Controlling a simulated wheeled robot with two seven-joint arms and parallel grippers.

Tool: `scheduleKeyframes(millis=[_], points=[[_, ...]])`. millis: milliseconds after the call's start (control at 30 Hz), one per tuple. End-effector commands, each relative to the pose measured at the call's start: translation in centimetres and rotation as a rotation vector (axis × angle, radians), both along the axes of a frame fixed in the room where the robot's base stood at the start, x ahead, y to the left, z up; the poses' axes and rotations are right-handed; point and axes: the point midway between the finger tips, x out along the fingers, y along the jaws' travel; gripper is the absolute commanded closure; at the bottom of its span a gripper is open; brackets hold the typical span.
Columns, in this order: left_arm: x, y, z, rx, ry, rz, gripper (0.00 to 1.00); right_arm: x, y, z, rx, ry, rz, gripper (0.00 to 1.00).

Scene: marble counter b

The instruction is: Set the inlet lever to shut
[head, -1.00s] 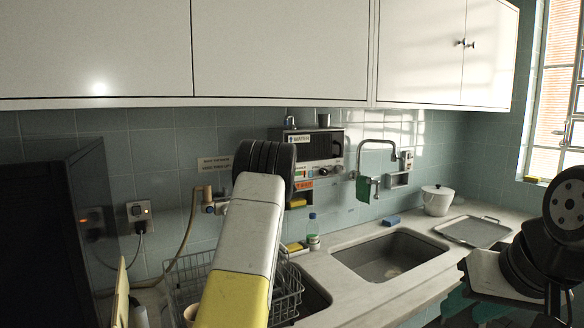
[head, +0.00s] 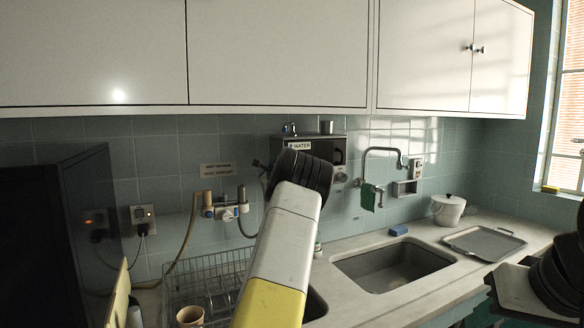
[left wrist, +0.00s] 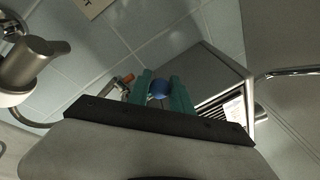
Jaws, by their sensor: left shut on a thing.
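My left gripper (left wrist: 160,92) has green fingers, which show in the left wrist view closed on a blue rounded knob (left wrist: 158,88). The knob seems to be the end of the inlet lever, but its shaft is hidden and I cannot tell its setting. In the head view my left wrist's black rings reach the wall by the water heater (head: 330,149) and hide the fingers and the knob. The heater, with its paper label, also shows in the left wrist view (left wrist: 217,78). My right gripper's body (head: 518,290) is at the lower right; its fingers are unclear.
A valve with a hose (head: 226,212) is on the tiled wall, under a small sign (head: 216,170). A wire dish rack (head: 192,272), a sink (head: 390,265), a grey tray (head: 483,242) and a white pot (head: 447,210) are on the counter. Cupboards (head: 280,50) hang above.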

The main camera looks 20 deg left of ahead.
Motion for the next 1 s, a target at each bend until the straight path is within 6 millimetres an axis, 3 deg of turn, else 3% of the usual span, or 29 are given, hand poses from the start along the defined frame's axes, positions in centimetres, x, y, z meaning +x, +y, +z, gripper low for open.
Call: scheduleKeyframes(millis=[200,233,333,767,1000], points=[[0.3,-0.6,-0.1,-0.003,0.001,-0.008,1.00,0.0,0.0,0.0,0.000,0.000,0.000,0.64],[0.3,-0.6,-0.2,-0.003,0.001,-0.008,0.70,0.0,0.0,0.0,0.000,0.000,0.000,0.64],[0.2,-0.5,-0.2,-0.004,0.001,-0.007,0.53,0.0,0.0,0.0,0.000,0.000,0.000,0.64],[-0.1,-0.6,0.1,-0.001,-0.001,-0.006,0.53,0.0,0.0,0.0,0.000,0.000,0.000,0.64],[-2.6,-2.3,-0.2,-0.003,0.001,-0.008,0.53,0.0,0.0,0.0,0.000,0.000,0.000,0.64]])
